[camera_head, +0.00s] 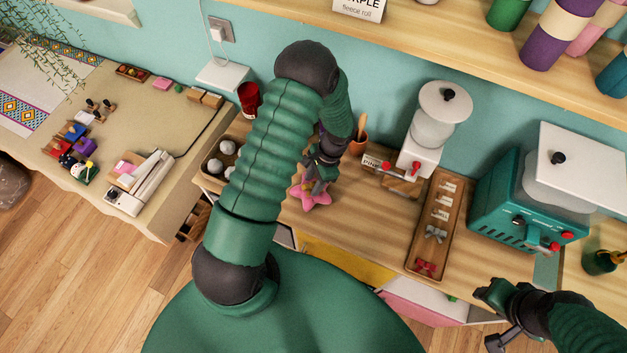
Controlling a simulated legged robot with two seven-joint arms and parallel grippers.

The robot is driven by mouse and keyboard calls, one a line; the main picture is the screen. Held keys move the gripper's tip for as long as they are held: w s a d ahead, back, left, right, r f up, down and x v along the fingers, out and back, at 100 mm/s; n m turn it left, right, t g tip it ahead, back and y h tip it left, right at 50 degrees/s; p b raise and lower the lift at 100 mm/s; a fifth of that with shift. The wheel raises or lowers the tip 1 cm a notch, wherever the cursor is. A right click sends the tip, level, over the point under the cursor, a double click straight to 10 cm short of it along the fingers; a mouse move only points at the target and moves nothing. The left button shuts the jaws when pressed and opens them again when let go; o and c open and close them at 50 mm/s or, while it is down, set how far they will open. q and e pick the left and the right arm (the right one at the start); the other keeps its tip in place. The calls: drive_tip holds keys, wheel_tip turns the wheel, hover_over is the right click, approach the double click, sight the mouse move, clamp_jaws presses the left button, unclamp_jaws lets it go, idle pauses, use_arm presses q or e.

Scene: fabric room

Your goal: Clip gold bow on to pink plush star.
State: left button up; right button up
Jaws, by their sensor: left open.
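The pink plush star (313,195) lies on the wooden counter, partly hidden under my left gripper. My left gripper (320,183) reaches down over the star; it is open, and I cannot tell whether it touches the star. I cannot make out a gold bow; it may be hidden by my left arm or gripper. The bow tray (420,252) holds a grey bow (436,233) and a red bow (426,267) at its near end. My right gripper (490,315) is at the lower right, in front of the counter; its finger opening is unclear.
A white machine (420,145) and a teal machine (530,200) stand on the counter. A cup with a wooden tool (357,145) and a tray of grey balls (213,165) are near the star. A shelf (450,50) runs above. Bare counter lies between star and bow tray.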

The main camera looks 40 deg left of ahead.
use_arm(q)
drive_tip(key=b+v, duration=0.2)
drive_tip(key=v, duration=1.4)
drive_tip(key=shift+w+r, duration=0.25)
drive_tip(key=shift+r, duration=0.1)
